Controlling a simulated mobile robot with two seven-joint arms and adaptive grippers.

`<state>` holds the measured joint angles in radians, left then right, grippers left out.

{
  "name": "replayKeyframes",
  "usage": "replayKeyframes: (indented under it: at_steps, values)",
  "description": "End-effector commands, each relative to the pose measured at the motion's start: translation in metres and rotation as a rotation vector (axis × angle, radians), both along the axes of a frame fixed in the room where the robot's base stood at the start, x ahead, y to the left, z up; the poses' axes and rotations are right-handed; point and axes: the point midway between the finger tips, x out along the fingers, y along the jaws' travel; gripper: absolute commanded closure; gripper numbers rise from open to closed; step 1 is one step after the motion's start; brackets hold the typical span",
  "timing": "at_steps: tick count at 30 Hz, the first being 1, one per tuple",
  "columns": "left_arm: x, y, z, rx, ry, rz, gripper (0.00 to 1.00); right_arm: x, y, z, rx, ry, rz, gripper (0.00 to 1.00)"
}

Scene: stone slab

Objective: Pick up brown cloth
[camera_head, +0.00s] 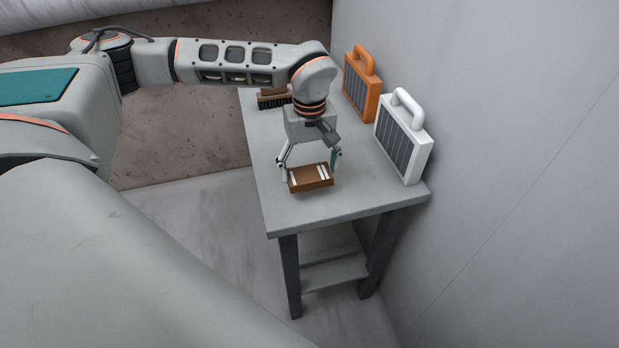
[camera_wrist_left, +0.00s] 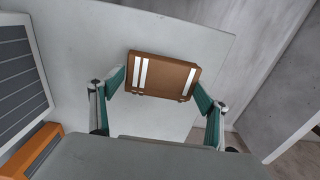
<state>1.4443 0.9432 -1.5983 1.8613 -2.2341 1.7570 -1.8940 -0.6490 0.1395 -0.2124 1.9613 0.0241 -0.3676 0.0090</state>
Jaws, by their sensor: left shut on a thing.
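The brown cloth (camera_head: 309,178) is a folded, block-like brown piece with white stripes. In the head view it is at the near part of the grey table. My left gripper (camera_head: 311,168) reaches down from above and is shut on it, one finger at each side. In the left wrist view the cloth (camera_wrist_left: 163,76) sits between the two green fingertips (camera_wrist_left: 161,88). I cannot tell for sure whether the cloth touches the tabletop. My right gripper does not show.
The grey table (camera_head: 285,209) stands against the wall. A white panel lamp with a handle (camera_head: 403,138) and an orange one (camera_head: 361,85) stand along its right edge. A brush (camera_head: 273,99) lies at the far end, partly behind my arm. The table's near corner is clear.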

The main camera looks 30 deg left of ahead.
Motion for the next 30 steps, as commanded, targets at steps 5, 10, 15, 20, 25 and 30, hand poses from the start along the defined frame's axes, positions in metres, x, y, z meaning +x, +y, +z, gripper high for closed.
replayKeyframes:
  at_steps: [5, 10, 15, 20, 25, 30]
  values:
    - [0.002, 0.0, 0.054, 0.0, -0.008, -0.001, 0.45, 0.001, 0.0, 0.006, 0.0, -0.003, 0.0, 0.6]
    - [0.001, 0.0, 0.099, 0.001, -0.007, 0.0, 0.45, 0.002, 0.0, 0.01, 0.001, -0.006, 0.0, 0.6]
    - [0.0, 0.0, 0.131, 0.0, -0.004, 0.0, 0.45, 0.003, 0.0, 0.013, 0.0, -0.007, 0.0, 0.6]
    - [0.0, 0.0, 0.148, 0.0, -0.001, 0.0, 0.45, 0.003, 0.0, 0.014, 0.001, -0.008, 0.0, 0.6]
    - [0.0, 0.0, 0.154, -0.001, -0.001, 0.0, 0.45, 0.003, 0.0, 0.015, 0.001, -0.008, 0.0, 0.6]
    - [0.0, 0.0, 0.154, 0.0, 0.0, 0.0, 0.45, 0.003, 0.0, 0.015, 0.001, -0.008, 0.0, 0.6]
